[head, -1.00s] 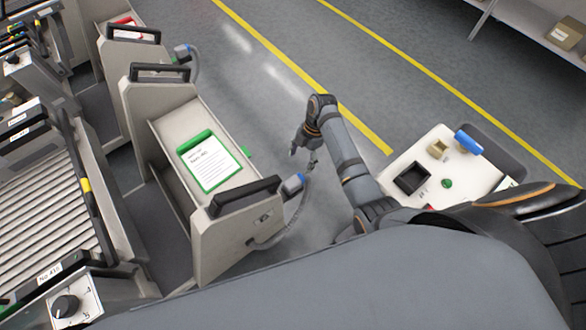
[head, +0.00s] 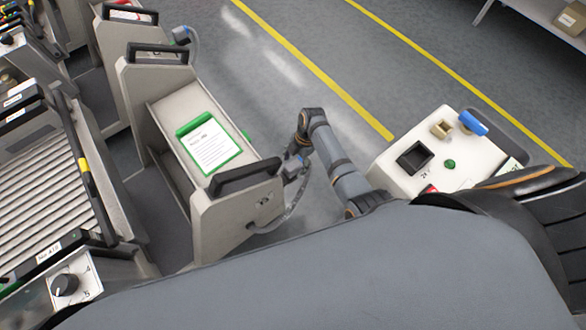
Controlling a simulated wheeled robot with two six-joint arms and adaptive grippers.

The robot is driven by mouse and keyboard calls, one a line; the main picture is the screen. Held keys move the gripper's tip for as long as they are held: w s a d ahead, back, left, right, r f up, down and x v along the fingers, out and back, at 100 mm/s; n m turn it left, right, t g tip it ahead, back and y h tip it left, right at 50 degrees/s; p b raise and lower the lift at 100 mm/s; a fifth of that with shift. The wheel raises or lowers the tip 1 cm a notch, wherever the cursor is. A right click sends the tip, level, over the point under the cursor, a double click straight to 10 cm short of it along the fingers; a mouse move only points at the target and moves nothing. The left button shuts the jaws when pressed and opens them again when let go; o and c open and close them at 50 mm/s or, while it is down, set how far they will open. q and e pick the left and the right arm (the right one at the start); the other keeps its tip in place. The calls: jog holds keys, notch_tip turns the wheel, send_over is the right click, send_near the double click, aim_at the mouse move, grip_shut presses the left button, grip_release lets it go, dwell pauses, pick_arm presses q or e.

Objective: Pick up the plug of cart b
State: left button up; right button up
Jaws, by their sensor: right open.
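The nearer trolley (head: 232,215) is beige with black handles and holds a green-framed sheet (head: 209,145). A grey-blue plug (head: 290,173) sits at its right end, with a grey coiled cable (head: 288,213) hanging below it. I cannot read a cart letter. My right gripper (head: 296,160) is open, pointing down at the plug, with its fingers at the plug's top. The fingers partly hide the plug, and I cannot tell if they touch it. My left gripper is not in view.
A farther trolley (head: 116,42) has its own blue-grey plug (head: 181,36). A roller conveyor (head: 45,190) runs along the left. A white-topped unit (head: 452,165) with a black socket stands right of my right arm. The floor beyond is clear.

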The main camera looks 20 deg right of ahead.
grip_shut()
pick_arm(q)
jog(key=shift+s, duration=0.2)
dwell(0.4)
